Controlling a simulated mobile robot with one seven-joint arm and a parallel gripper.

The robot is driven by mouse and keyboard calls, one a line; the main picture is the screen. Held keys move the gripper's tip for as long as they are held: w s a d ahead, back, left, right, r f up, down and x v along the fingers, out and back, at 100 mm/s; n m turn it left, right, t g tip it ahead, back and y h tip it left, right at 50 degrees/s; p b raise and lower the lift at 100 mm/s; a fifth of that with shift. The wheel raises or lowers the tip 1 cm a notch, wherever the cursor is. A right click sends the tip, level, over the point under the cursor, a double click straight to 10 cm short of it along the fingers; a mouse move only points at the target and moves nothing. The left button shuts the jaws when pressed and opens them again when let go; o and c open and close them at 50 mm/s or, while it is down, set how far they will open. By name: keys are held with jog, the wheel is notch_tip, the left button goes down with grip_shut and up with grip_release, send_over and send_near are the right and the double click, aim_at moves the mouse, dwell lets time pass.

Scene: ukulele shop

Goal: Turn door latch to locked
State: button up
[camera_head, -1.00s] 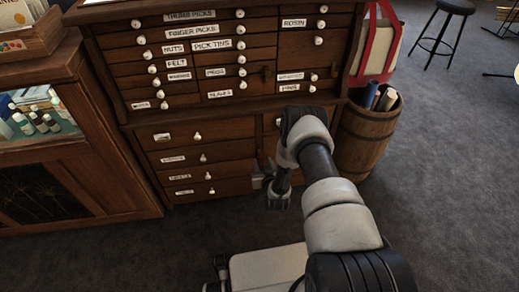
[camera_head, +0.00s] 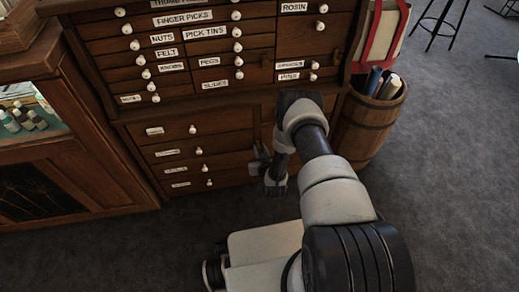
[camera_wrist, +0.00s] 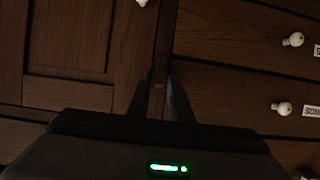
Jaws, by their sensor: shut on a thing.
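A small wooden door latch (camera_wrist: 159,84) sits at the seam between a panelled cabinet door (camera_wrist: 68,38) and a column of drawers. In the wrist view it lies between the two dark fingers of my gripper (camera_wrist: 160,80), which is shut on it. The latch looks roughly in line with the seam, but it is dim and partly covered, so its exact angle is unclear. In the head view my gripper (camera_head: 259,158) is at the lower cabinet front, right of the lower drawers; my arm hides most of the door there.
The wooden cabinet (camera_head: 120,104) has many labelled drawers with white knobs. A barrel (camera_head: 365,130) with rolls stands close to the right of my arm. A glass-fronted counter (camera_head: 75,140) is at left. Carpet (camera_head: 450,190) is open at right.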

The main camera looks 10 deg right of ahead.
grip_shut()
jog(key=shift+a, duration=0.1)
jog(key=shift+a+n+h, duration=0.15)
jog(key=shift+n+h, duration=0.45)
jog(key=shift+n, duration=0.2)
jog(key=n+t+h, duration=0.1)
jog(key=n+h, duration=0.1)
jog(key=n, duration=0.2)
jog(key=n+t+h, duration=0.1)
jog(key=n, duration=0.3)
jog(key=f+n+t+h, duration=0.1)
jog(key=n+h, duration=0.1)
jog(key=n, duration=0.1)
jog(key=shift+w+a+n+h, duration=0.1)
jog(key=shift+a+n+h, duration=0.2)
jog(key=shift+a+n, duration=0.1)
